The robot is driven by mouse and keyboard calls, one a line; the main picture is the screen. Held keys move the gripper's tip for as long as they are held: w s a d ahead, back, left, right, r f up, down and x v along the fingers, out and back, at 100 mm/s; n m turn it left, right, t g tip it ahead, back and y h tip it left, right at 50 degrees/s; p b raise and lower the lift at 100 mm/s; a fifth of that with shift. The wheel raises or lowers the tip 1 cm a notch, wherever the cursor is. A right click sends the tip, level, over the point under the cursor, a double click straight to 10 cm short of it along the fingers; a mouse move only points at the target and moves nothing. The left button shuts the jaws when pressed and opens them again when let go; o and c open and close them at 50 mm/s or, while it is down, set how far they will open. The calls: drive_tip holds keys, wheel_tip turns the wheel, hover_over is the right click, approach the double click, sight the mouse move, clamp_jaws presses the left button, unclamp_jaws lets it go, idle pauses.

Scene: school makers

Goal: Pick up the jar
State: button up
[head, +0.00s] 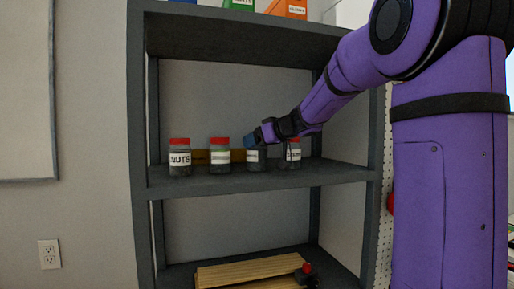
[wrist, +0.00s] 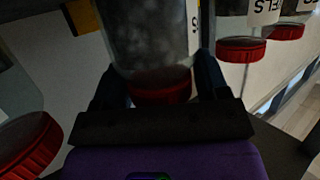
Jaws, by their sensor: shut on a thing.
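The jar (head: 254,158) is the third from the left in a row of dark-filled jars on the middle shelf. It has a white label and a clear body, and it looks upright. In the wrist view the jar (wrist: 150,38) fills the space between my fingers, with its red lid (wrist: 160,88) close to the palm. My gripper (head: 256,138) reaches in from the upper right and is shut on the jar near its lid; it hides the jar's top in the head view. I cannot tell any gap between the jar's base and the shelf.
Two red-lidded jars, one marked NUTS (head: 180,159) and another (head: 220,157), stand to the left. Another jar (head: 293,154) stands close on the right, partly behind my arm. Wooden planks (head: 245,273) lie below.

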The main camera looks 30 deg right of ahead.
drive_tip(key=shift+r, duration=0.55)
drive_tip(key=shift+c, duration=1.4)
wheel_tip(320, 180, up, 17)
drive_tip(key=shift+f, duration=0.1)
wheel_tip(320, 180, down, 18)
drive_tip(key=shift+r, duration=0.1)
